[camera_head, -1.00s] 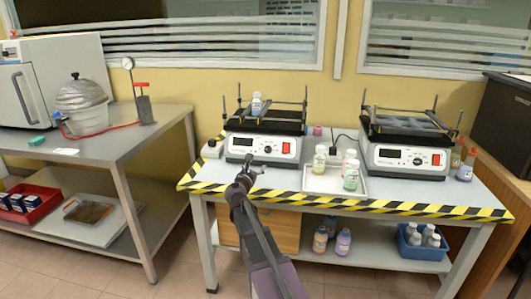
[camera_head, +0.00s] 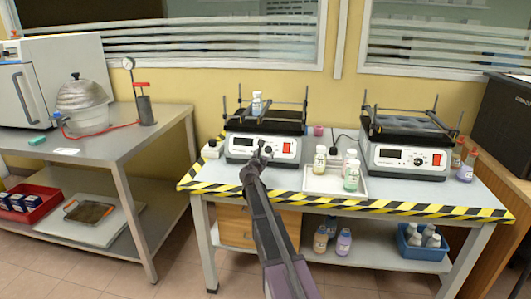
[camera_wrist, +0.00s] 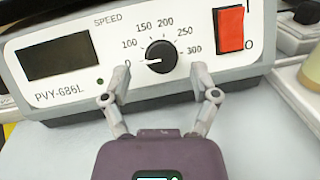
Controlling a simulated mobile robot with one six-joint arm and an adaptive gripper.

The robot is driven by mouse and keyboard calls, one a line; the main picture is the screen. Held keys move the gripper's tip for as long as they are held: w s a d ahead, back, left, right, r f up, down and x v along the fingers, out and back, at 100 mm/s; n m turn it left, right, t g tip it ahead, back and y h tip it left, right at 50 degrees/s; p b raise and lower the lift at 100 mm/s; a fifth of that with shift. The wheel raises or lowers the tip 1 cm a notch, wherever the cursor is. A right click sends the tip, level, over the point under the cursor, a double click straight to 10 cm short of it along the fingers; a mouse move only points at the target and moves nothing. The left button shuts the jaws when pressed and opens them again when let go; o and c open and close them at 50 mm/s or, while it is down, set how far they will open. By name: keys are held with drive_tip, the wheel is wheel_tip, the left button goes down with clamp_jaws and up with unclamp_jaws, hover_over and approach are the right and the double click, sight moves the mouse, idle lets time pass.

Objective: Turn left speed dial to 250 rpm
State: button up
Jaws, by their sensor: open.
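The left shaker (camera_head: 262,146) stands on the striped table with a bottle (camera_head: 257,103) on its platform. In the wrist view its black speed dial (camera_wrist: 160,57) has a white pointer line turned left, toward the 0 mark. The printed scale runs from 0 to 300, with 250 at the upper right. My gripper (camera_wrist: 158,88) is open, its fingers on either side of and just below the dial. I cannot tell whether either finger touches it.
A red power switch (camera_wrist: 229,30) sits right of the dial and a dark display (camera_wrist: 58,57) left. A tray (camera_head: 318,186) with several bottles stands right of the left shaker. The right shaker (camera_head: 405,158) stands beyond the tray.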

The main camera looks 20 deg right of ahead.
drive_tip(key=shift+x, duration=0.9)
drive_tip(key=shift+c, duration=0.2)
clamp_jaws()
drive_tip(key=shift+a, duration=0.15)
